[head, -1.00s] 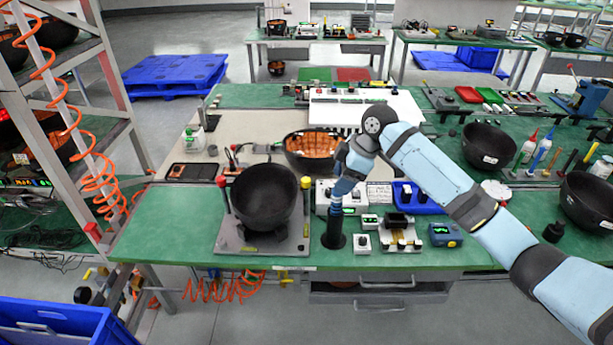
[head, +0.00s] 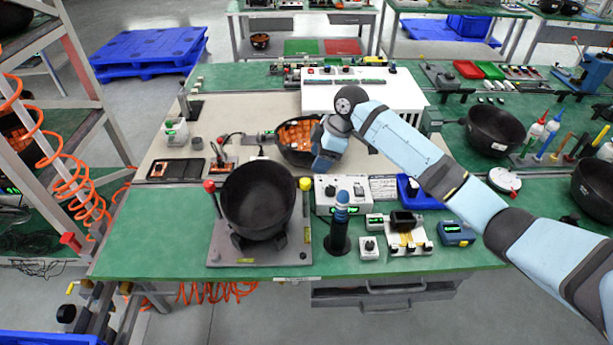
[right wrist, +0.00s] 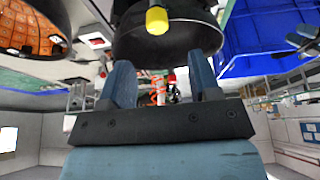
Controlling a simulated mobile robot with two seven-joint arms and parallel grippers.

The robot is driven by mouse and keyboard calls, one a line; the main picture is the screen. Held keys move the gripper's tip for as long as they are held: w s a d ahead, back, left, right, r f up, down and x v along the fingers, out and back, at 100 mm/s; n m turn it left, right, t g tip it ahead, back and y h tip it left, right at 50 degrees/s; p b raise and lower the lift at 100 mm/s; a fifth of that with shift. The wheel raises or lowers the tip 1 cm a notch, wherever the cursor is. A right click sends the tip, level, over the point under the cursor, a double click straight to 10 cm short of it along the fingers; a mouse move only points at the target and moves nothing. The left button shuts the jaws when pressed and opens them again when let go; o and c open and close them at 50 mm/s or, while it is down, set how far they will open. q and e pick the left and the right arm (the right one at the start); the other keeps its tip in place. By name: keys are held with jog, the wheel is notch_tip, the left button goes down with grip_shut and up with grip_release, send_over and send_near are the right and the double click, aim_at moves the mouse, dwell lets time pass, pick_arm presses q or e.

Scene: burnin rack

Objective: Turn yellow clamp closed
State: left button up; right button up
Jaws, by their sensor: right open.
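The yellow clamp (head: 305,184) has a yellow knob on an upright lever, at the right side of a grey fixture plate (head: 219,250). A black bowl (head: 257,200) sits on that plate. In the right wrist view the yellow knob (right wrist: 157,20) shows in front of a dark bowl, beyond the fingers. My right gripper (head: 324,158) is above and behind the clamp in the head view, apart from it. Its two blue fingers are spread and empty in the right wrist view (right wrist: 161,85). My left gripper is not in view.
A red-knobbed clamp (head: 209,186) stands at the plate's left. A blue-topped tool stands in a black holder (head: 339,237) right of the plate. A white-fronted control box (head: 329,205) is close behind it. A bowl with orange contents (head: 298,134) lies behind. The green bench's left front is clear.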

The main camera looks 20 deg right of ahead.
aim_at(306, 181)
jog(key=x, duration=0.8)
jog(key=shift+w+f+p, duration=0.25)
jog(key=shift+f+p, duration=0.1)
jog(key=c, duration=0.9)
